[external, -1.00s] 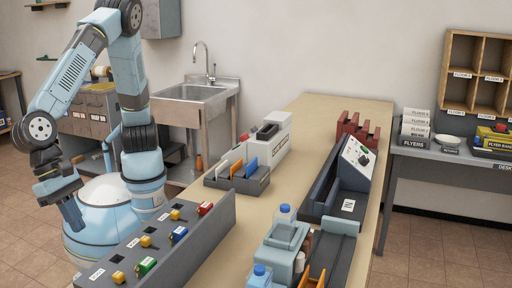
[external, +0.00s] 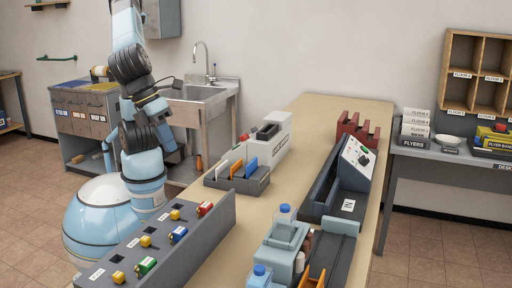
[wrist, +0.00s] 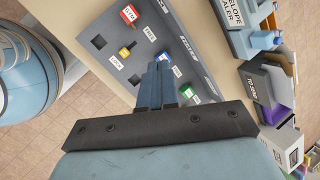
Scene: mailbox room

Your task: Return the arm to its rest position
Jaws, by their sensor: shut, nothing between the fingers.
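My gripper (wrist: 158,66) shows in the wrist view with its two fingers together and nothing between them. It is above and apart from the grey panel. In the external view my arm is folded up near its own base, and the gripper end (external: 172,142) hangs beside the column, in front of the sink. The fingertips are too small to make out there.
A grey panel with several coloured locks (external: 218,222) stands at the near table edge, close to my base. The wooden table (external: 315,112) holds trays and machines.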

